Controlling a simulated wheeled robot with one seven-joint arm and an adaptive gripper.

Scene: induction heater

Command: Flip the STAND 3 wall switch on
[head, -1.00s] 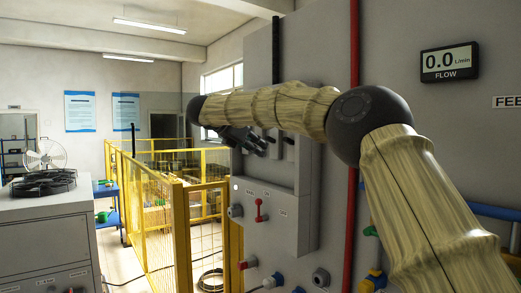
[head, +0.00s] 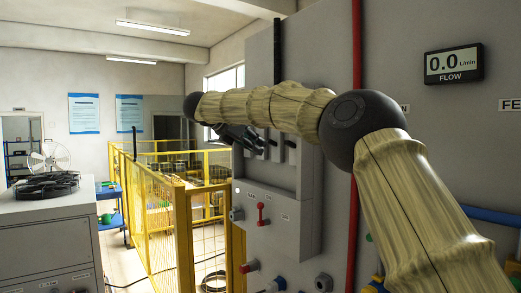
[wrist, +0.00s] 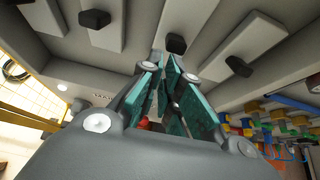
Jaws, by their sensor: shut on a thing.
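A row of wall switches with black handles is on a grey box on the panel. In the wrist view, one black handle (wrist: 175,43) is right at my fingertips, with another handle (wrist: 95,19) to the left and another (wrist: 238,66) to the right. My gripper (wrist: 166,66) has its teal-padded fingers close together at the middle handle, and they appear shut on it. In the head view my gripper (head: 252,142) is at the left part of the switch row, partly hiding it. A handle (head: 291,143) shows to its right. I cannot read which one is STAND 3.
A red lever (head: 261,212) is on the box below the switches. A red vertical pipe (head: 355,60) runs along the panel. A yellow fence (head: 155,215) stands to the left. A grey cabinet (head: 45,235) with a fan unit is at front left.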

